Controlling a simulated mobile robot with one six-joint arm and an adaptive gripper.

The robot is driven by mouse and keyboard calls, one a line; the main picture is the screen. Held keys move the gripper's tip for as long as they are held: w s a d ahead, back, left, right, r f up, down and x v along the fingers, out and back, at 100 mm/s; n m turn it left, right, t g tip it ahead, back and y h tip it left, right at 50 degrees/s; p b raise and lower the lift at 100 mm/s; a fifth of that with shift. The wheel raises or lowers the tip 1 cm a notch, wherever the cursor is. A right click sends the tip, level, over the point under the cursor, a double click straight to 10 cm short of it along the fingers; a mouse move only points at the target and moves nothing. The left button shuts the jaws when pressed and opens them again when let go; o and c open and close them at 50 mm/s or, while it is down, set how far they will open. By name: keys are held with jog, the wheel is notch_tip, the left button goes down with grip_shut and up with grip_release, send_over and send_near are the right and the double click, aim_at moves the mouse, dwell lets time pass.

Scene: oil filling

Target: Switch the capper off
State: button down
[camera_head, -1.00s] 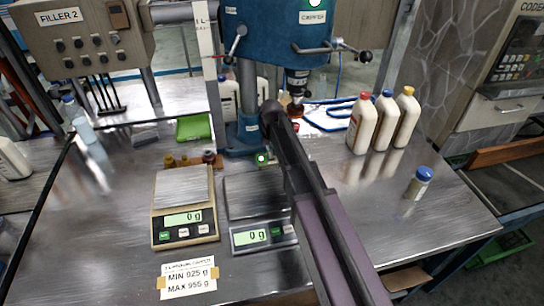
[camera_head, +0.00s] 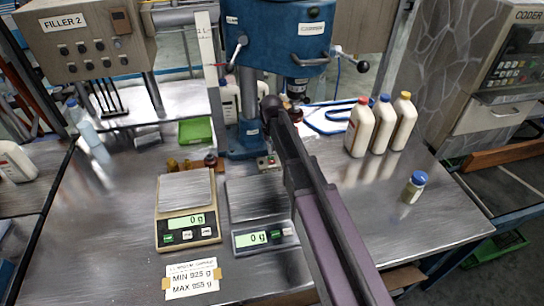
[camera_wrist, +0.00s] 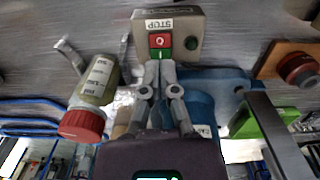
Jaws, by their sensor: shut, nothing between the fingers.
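The capper (camera_head: 275,35) is the blue machine at the back of the table in the head view, and no lamp shows lit on it. Its small switch box (camera_head: 268,162) sits at the foot of its column. In the wrist view the switch box (camera_wrist: 185,40) has a STOP label, a red button (camera_wrist: 160,41) marked O, a green button (camera_wrist: 161,54) marked I and a dark green, unlit lamp (camera_wrist: 191,43). My gripper (camera_wrist: 160,66) is shut and empty, its tips right by the green button, below the red one. I cannot tell whether they touch. My arm hides the gripper in the head view.
Two scales (camera_head: 187,232) (camera_head: 265,237) stand in front of the capper. Several white bottles (camera_head: 360,128) stand to the right, with a small blue-capped jar (camera_head: 414,187). A red-capped container (camera_wrist: 82,122) shows close left of the fingers in the wrist view.

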jog(key=shift+r+p, duration=1.25)
jog(key=shift+r, duration=0.2)
jog(key=s+d+m, duration=0.1)
jog(key=s+d, duration=0.6)
jog(key=s, duration=0.3)
jog(key=s+d+m, duration=0.1)
jog(key=s+d, duration=0.7)
jog(key=s, duration=0.2)
jog(key=shift+s+d, duration=0.2)
jog(key=shift+s, duration=0.2)
